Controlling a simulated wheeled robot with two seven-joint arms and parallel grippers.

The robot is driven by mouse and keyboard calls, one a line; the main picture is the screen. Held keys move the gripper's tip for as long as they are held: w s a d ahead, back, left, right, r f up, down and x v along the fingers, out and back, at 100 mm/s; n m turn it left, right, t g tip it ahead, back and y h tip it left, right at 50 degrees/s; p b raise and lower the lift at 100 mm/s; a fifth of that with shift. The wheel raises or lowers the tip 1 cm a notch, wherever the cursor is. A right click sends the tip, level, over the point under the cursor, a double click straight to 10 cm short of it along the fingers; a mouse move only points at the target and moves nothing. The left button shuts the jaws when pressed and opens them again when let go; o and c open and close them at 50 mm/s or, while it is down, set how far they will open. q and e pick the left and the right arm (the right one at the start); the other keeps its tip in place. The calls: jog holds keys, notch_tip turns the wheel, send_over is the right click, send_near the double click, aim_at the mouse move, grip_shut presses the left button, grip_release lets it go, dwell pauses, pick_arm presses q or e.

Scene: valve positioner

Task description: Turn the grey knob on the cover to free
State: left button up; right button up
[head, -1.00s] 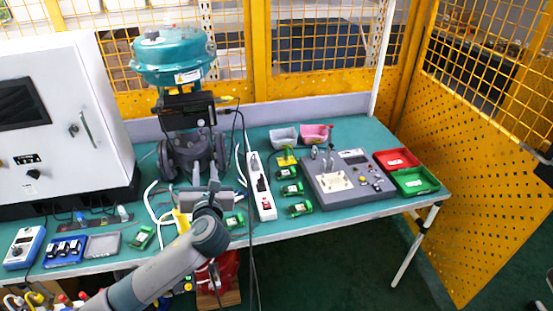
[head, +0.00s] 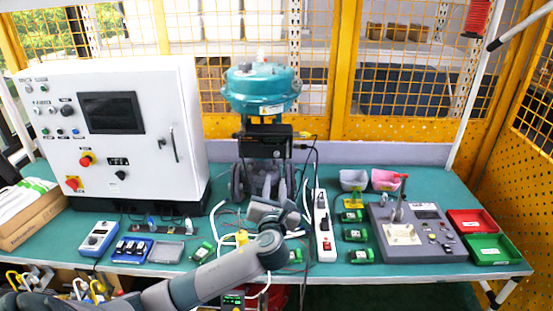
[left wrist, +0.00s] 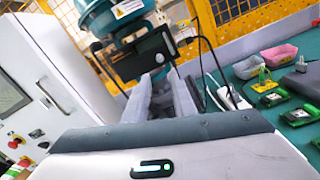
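The valve unit with a teal top (head: 262,90) stands at the back of the green bench. Its black positioner box (head: 267,143) is mounted below the teal top and also shows in the left wrist view (left wrist: 151,47). My left gripper (head: 285,190) is in front of the valve's lower body, below the box. In the left wrist view its two fingers (left wrist: 162,95) stand apart with nothing seen between them. My right gripper is not in view.
A white control cabinet (head: 150,150) stands left of the valve. A white power strip (head: 324,225) and loose cables lie right of the gripper. Further right are green modules (head: 355,235), a grey test panel (head: 380,215), and red (head: 470,220) and green (head: 495,252) trays.

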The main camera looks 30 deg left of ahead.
aim_at(277, 156)
pick_arm(q)
jog(key=p+x, duration=0.3)
jog(key=x, duration=1.1)
grip_shut()
